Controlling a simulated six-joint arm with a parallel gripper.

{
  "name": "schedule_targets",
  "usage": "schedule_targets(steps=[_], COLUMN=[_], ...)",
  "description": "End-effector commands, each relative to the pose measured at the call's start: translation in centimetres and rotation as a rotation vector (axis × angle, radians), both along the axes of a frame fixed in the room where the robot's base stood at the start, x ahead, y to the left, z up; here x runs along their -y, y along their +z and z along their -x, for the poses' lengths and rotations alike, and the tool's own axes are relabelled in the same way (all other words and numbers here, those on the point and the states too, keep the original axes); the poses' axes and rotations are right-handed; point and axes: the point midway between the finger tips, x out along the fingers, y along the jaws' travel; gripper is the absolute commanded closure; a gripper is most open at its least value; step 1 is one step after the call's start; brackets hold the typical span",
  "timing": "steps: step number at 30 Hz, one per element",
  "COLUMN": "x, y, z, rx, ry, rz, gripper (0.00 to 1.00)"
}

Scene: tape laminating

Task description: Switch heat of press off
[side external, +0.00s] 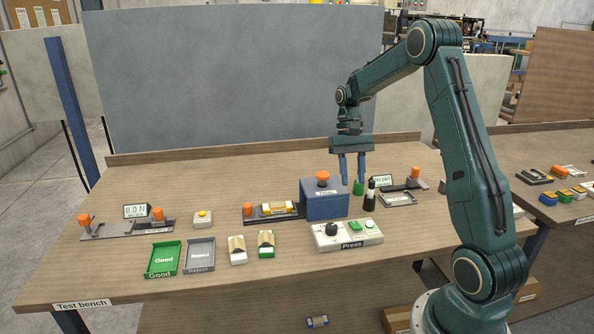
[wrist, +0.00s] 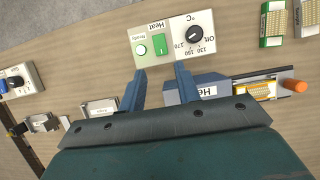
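The press control box (side external: 347,238), labelled "Press", lies at the bench's front right. In the wrist view the box is upside down: the dial (wrist: 195,33) has °C marks and "Off", the green switch (wrist: 159,44) is labelled "Heat", and the round light (wrist: 141,50) is labelled "Ready". My gripper (side external: 352,182) is open and empty above the bench, behind the box and apart from it. In the wrist view its fingertips (wrist: 160,68) point toward the switch. The dial's exact setting is unclear.
A blue block (side external: 324,205) with an orange knob stands left of my gripper. Green Good (side external: 163,260) and grey Reject (side external: 200,256) trays lie at the front left.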

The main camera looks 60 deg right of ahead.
Motion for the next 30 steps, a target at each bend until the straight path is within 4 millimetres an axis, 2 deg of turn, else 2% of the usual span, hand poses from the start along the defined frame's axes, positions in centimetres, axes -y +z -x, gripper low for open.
schedule_targets(steps=[18,24,30], x=[-2.5,-3.0,-3.1], y=[-8.4,-10.1,-10.6], z=[2.5,3.0,3.2], rx=[-0.003,-0.002,-0.002], ry=[0.003,0.003,0.002], rz=[-0.001,-0.001,0.000], gripper=[0.67,0.67,0.67])
